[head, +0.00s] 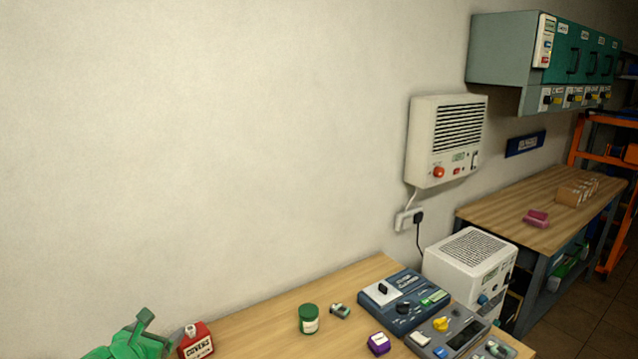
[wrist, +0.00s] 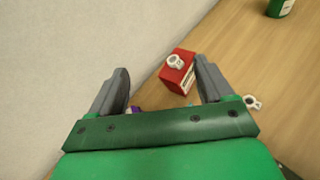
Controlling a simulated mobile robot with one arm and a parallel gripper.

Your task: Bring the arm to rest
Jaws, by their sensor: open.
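My gripper (wrist: 164,90) is open, with its two grey fingers spread apart in the wrist view. A red box-like container with a white ring-shaped top (wrist: 178,70) shows beyond and between the fingertips, near the right one. I cannot tell from this view how far it is from them. No object is held. In the head view, a green part of my arm (head: 135,340) shows at the bottom left, beside the red container (head: 196,342).
The wooden bench (head: 260,322) runs along the wall. On it stand a green jar (head: 308,319), a purple block (head: 378,344) and a blue tester (head: 400,300). A white unit (head: 470,265) stands behind. A wall box (head: 445,140) hangs above. The wall at left is bare.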

